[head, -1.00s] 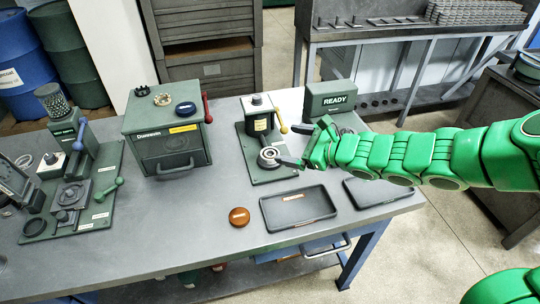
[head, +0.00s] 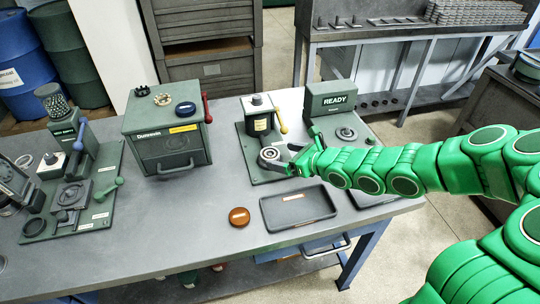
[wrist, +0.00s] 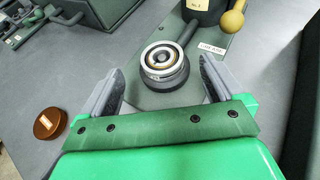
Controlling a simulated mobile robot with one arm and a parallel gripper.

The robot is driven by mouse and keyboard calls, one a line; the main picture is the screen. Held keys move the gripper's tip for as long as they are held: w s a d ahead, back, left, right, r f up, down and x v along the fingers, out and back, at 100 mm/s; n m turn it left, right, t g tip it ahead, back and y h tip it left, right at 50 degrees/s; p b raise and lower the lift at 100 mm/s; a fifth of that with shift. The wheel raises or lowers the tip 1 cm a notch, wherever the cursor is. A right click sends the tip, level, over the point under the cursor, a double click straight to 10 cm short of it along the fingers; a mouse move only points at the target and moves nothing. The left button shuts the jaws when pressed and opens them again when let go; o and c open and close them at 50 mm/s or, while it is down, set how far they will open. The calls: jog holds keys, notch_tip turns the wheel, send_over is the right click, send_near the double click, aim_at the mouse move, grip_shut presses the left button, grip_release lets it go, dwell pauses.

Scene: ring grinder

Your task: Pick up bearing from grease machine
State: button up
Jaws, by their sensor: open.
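The bearing (head: 270,154) is a small metal ring on the round pedestal of the grease machine (head: 262,117). In the wrist view the bearing (wrist: 161,58) shows silver rings with a brownish inner ring, sitting on a dark round base. My gripper (head: 292,157) is just right of the bearing in the head view. In the wrist view my gripper (wrist: 158,78) is open, with one finger to each side of the bearing and nearer the camera. The fingers appear apart from the bearing and nothing is between them.
A yellow-knobbed lever (head: 282,118) rises beside the pedestal. A green box (head: 168,138) with a red lever stands left, and a READY station (head: 332,98) stands right. A dark tray (head: 299,207) and an orange-brown disc (head: 239,217) lie in front. The table's middle is clear.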

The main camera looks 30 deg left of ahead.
aim_at(267, 152)
jog(key=shift+x, duration=2.5)
jog(key=shift+w, duration=0.1)
jog(key=shift+c, duration=0.3)
jog(key=c, duration=1.2)
